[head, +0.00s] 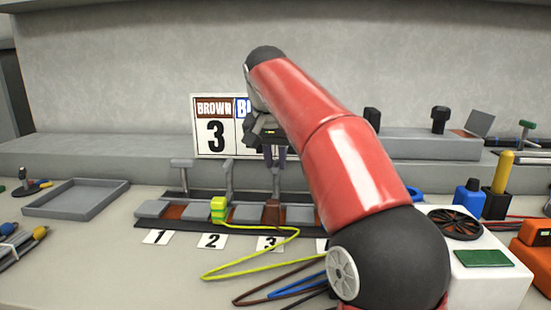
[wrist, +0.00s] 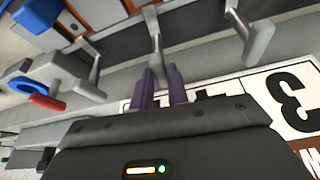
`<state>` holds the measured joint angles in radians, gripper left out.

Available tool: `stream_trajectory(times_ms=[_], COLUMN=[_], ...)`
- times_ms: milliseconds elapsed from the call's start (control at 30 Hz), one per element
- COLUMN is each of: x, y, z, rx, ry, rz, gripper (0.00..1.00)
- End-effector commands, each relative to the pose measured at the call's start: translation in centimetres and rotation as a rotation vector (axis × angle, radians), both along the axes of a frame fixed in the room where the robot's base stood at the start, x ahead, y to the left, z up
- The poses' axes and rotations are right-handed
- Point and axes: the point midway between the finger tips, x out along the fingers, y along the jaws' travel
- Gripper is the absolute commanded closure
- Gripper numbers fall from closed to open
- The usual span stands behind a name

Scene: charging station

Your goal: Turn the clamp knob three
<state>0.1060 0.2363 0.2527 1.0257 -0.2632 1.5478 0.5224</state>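The clamp row (head: 160,224) carries upright knobs on thin stems, with number cards in front. Clamp knob three (head: 275,182) stands behind card 3 (head: 270,243); its top is hidden at my fingers. My gripper (head: 275,157) points down over it from above. In the wrist view, the two purple fingers (wrist: 162,87) are close together, one on each side of the top of knob three (wrist: 156,45). They look shut on it, though the contact itself is hidden. A brown block (head: 272,213) sits at clamp three's base.
Knob two (head: 228,172) and knob one (head: 181,168) stand close on the left. A yellow-green connector (head: 218,210) with a cable sits at clamp two. A sign reading "BROWN 3" (head: 213,140) stands behind. My arm hides the fourth position in the head view. A grey tray (head: 75,199) lies left.

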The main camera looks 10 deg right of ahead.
Motion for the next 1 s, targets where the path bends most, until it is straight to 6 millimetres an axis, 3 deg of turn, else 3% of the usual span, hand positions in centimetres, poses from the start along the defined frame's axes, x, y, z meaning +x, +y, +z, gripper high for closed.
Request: stream_trajectory(times_ms=[100, 767, 800, 933, 1000], x=[0.00, -0.01, -0.01, -0.01, -0.02], y=[0.00, -0.15, -0.15, -0.14, -0.13], z=[0.01, 0.09, 0.09, 0.07, 0.07], rx=[0.000, -0.001, -0.001, -0.001, 0.000], ry=[0.000, -0.002, -0.002, -0.002, -0.001], rz=[0.000, 0.133, 0.133, 0.133, 0.133], gripper=[1.00, 1.00, 0.80, 0.64, 0.64])
